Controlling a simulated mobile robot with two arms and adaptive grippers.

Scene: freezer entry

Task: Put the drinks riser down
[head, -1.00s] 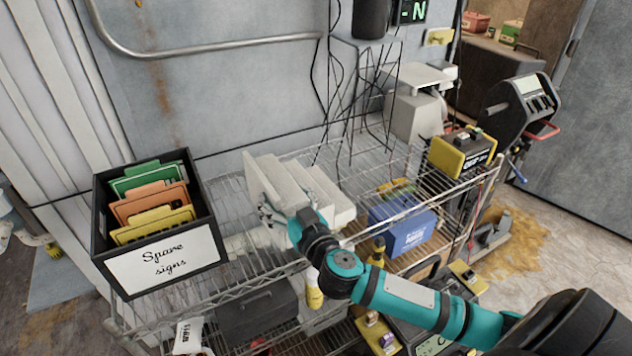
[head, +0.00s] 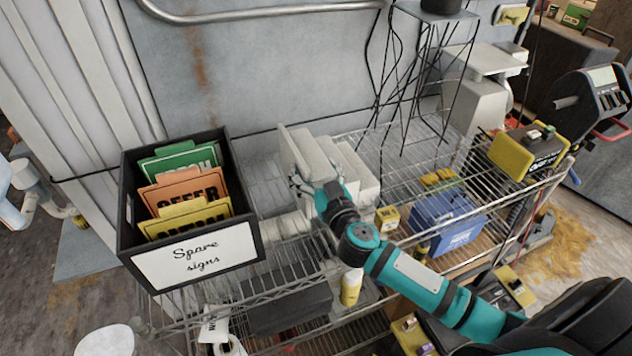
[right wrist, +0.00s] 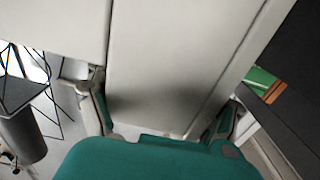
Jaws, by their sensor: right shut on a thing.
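The drinks riser (head: 352,170) is a pale, off-white stepped block over the left-middle of the wire shelf's top tier. My right gripper (head: 318,188) is shut on its near left part, with the teal arm reaching in from the lower right. In the right wrist view the riser (right wrist: 175,55) fills the middle, with a finger of my right gripper (right wrist: 160,110) on either side of it. Whether its underside touches the wires is hidden. My left gripper is not in view.
A black box of spare signs (head: 135,225) stands left of the riser. The wire shelf (head: 400,165) has bare wires to the right, near a black wire stand (head: 432,70), a grey scale (head: 478,100) and a yellow-black device (head: 528,152). A blue case (head: 447,218) sits lower down.

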